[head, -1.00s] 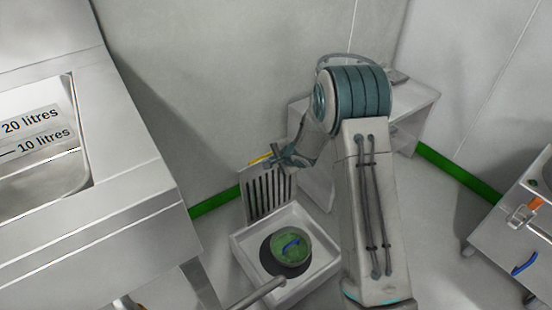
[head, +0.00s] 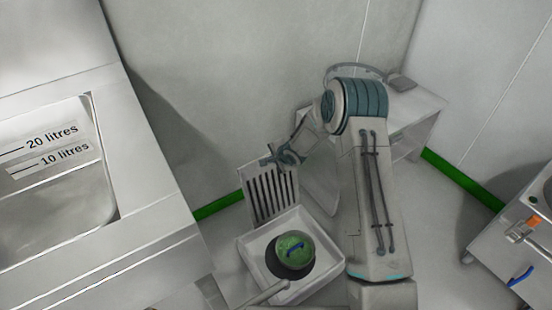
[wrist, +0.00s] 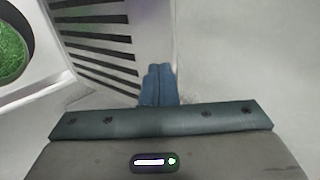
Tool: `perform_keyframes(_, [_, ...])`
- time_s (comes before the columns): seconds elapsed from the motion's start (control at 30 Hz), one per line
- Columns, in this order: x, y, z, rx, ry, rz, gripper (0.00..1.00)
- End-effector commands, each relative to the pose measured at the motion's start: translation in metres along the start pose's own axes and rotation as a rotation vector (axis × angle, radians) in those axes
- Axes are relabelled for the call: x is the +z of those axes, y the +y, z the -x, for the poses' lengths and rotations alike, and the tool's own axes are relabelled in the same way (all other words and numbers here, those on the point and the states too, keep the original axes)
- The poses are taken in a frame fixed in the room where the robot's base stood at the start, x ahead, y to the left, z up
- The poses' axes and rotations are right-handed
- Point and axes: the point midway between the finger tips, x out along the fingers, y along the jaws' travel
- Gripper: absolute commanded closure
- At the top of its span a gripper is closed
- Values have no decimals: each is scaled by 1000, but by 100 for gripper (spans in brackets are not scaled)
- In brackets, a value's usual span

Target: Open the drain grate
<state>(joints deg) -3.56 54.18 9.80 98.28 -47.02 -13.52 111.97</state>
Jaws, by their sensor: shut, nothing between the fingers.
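The drain grate (head: 271,196) is a pale slatted panel. It stands raised, nearly upright, at the back edge of a white square drain basin (head: 252,262). In the wrist view its dark slots (wrist: 98,38) show at the upper left. My gripper (head: 270,161) is at the grate's top right edge in the head view. In the wrist view its blue fingers (wrist: 158,84) are shut together and empty, beside the slats; I cannot tell whether they touch the grate.
A steel sink unit with litre marks (head: 150,225) stands at the left. A low white table (head: 425,108) is behind my arm. A steel cabinet with an orange latch (head: 510,250) is at the right. A wall with a green skirting (head: 218,206) lies close behind the grate.

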Motion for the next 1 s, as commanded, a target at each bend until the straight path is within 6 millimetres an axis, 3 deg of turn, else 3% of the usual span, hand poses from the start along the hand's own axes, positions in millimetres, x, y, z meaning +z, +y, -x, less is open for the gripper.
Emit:
perform_keyframes(0.2, [-2, 2, 4, 0, 2, -2, 100])
perform_keyframes(0.37, [-2, 8, 20, 0, -2, 0, 100])
perform_keyframes(0.43, [0, 14, 31, 2, -5, 3, 100])
perform_keyframes(0.7, [-6, 4, 94, -1, 1, -1, 100])
perform_keyframes(1.0, [-5, 1, 126, 0, 0, 0, 100])
